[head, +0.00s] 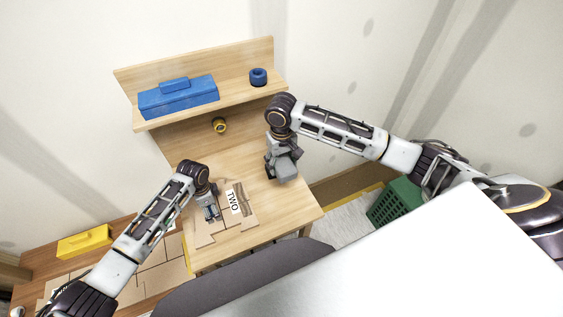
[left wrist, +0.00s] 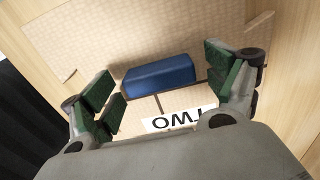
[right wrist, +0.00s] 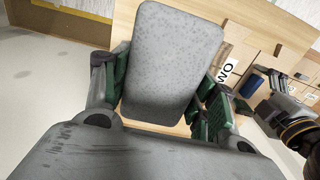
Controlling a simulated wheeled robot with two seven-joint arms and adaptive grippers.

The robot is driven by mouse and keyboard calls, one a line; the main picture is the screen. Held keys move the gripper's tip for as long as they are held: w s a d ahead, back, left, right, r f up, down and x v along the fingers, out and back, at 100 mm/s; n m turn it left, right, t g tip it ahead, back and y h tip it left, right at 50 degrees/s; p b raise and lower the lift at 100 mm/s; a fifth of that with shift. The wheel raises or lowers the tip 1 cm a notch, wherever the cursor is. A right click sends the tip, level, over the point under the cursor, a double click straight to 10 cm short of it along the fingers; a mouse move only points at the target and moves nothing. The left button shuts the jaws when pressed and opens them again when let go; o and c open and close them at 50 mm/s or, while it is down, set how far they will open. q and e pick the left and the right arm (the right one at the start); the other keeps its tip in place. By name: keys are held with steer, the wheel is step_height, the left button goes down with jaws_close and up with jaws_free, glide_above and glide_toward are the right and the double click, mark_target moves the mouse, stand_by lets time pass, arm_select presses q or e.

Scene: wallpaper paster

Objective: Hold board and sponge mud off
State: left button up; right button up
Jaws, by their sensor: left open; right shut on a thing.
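The tan board (head: 205,240) lies flat on the wooden table and bears a white "TWO" label (head: 233,202). A brownish streak (head: 244,196) shows just right of the label; I cannot tell if it is mud. A dark blue block (left wrist: 158,76) sits on the board. My left gripper (head: 211,214) is over the board and open, its fingers apart on either side of the blue block. My right gripper (head: 281,166) is shut on a grey speckled sponge (right wrist: 172,62), right of the board. The sponge seems raised over the table; contact is hidden.
A blue box (head: 180,98) and a blue ring-shaped item (head: 258,77) stand on the upper shelf. A yellow box (head: 84,242) is at lower left, a green crate (head: 393,203) at right. The table's right part is clear.

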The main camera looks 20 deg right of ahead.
arm_select(q)
steer(key=shift+r, duration=0.1)
arm_select(e)
steer(key=shift+r, duration=0.1)
arm_select(q)
steer(key=shift+r+p, duration=0.85)
steer(key=shift+p, duration=0.25)
arm_select(e)
steer(key=shift+r, duration=0.9)
arm_select(q)
steer(key=shift+f, duration=0.3)
arm_select(e)
steer(key=shift+f, duration=0.15)
arm_select(q)
steer(key=shift+f+b, duration=0.45)
steer(key=shift+f, duration=0.05)
arm_select(e)
steer(key=shift+f, duration=0.25)
arm_select(q)
steer(key=shift+f, duration=0.15)
steer(key=c, duration=1.4)
steer(key=shift+c, duration=0.2)
